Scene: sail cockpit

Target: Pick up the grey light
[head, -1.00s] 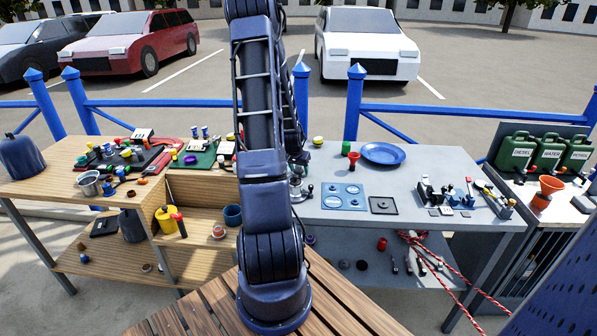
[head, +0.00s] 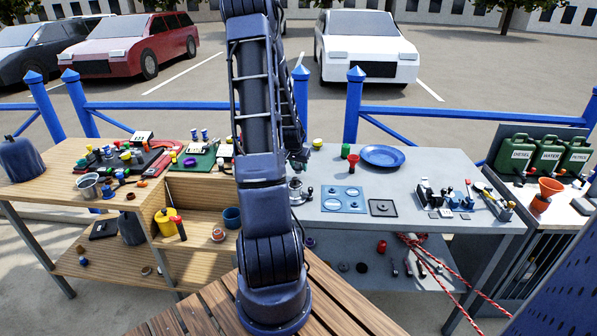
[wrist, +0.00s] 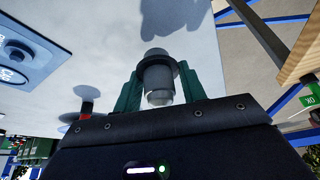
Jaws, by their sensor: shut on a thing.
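The grey light (wrist: 158,78) is a short, stepped grey cylinder with a wider collar and a paler end. It shows in the middle of the wrist view. My gripper (wrist: 160,88) is shut on it, with one green finger on each side of its body. A dark shadow lies on the pale grey tabletop apart from the light, which seems to be held clear of the surface. In the head view my arm hides the light and most of the gripper.
The grey table (head: 420,222) carries a blue panel with round knobs (head: 344,199), a blue plate (head: 382,156), a red-topped piece (head: 353,160) and a dark square plate (head: 383,208). The wooden bench (head: 60,178) at left is cluttered. A blue railing (head: 450,110) runs behind.

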